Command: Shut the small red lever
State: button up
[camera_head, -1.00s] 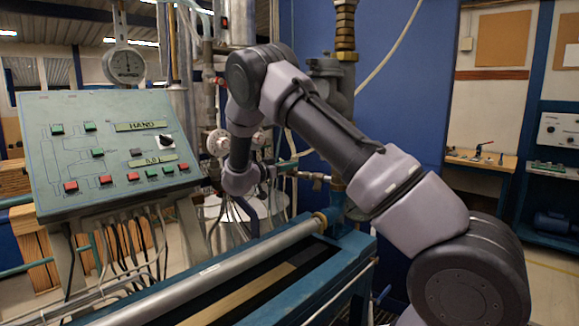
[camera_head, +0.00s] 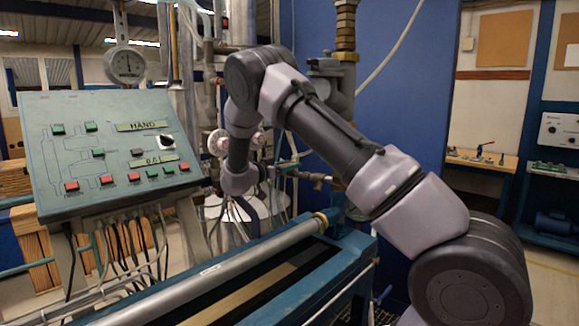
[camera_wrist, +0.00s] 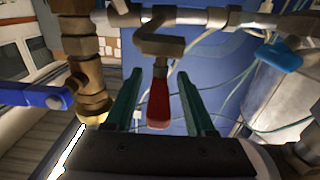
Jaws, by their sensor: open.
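My gripper (camera_wrist: 160,98) is open, with one greenish finger on each side of the lever. The lever lies between the fingers in the picture, with gaps visible on both sides; I cannot tell how deep between them it is.
In the wrist view a brass pipe (camera_wrist: 82,60) and a blue handle (camera_wrist: 35,95) stand close on the left, and another blue handle (camera_wrist: 278,54) is at the upper right. In the head view a sloped control panel (camera_head: 80,140) stands left of my arm.

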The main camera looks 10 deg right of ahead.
jog(key=v, duration=1)
jog(key=shift+a, duration=0.15)
jog(key=shift+s+a, duration=0.1)
jog(key=shift+s, duration=0.1)
